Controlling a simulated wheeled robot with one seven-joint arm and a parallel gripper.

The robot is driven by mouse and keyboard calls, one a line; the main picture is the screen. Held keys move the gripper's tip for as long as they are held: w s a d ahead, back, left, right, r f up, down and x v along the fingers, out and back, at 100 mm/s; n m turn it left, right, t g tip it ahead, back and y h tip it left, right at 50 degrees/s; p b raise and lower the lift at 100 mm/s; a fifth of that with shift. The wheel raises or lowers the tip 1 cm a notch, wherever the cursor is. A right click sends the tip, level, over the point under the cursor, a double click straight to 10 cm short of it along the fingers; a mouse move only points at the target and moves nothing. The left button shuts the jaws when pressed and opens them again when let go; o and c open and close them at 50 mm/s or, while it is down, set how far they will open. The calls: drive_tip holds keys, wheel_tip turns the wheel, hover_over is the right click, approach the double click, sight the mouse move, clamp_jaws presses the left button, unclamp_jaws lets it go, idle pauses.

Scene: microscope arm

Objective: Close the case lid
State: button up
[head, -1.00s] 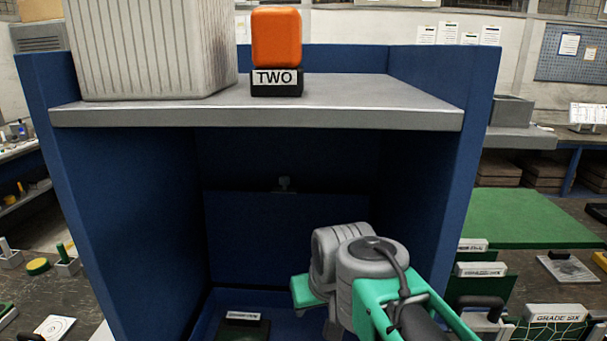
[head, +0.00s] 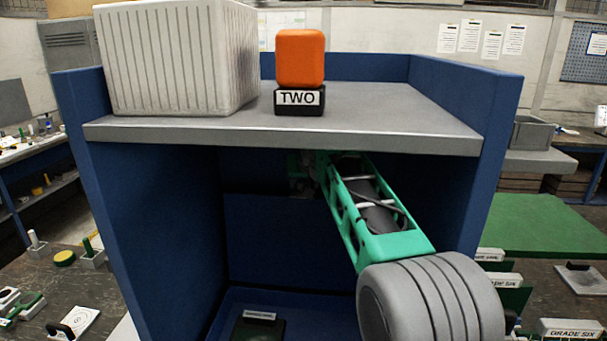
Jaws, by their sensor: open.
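A blue case (head: 222,318) lies low inside the blue cabinet. Its lid (head: 268,240) appears as a blue panel standing upright at the back, so the case is open. A dark block with a white label (head: 258,325) lies in the case. My arm reaches into the cabinet under the shelf. My gripper (head: 306,180) is a dim shape in shadow near the lid's top edge; it is open. Shadow and the shelf hide its fingertips and the knob on the lid, so I cannot tell whether they touch.
A grey shelf (head: 390,132) roofs the space, close above my arm. It bears a ribbed white bin (head: 180,60) and an orange block (head: 300,58) on a stand marked TWO. The cabinet's left wall (head: 150,220) and right wall (head: 490,170) bound the opening.

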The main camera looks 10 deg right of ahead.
drive_tip(key=shift+w+f+p, duration=0.1)
drive_tip(key=shift+w+p, duration=0.2)
drive_tip(key=shift+w, duration=0.2)
drive_tip(key=shift+w+f, duration=0.15)
drive_tip(key=shift+f, duration=0.15)
clamp_jaws()
idle(0.9)
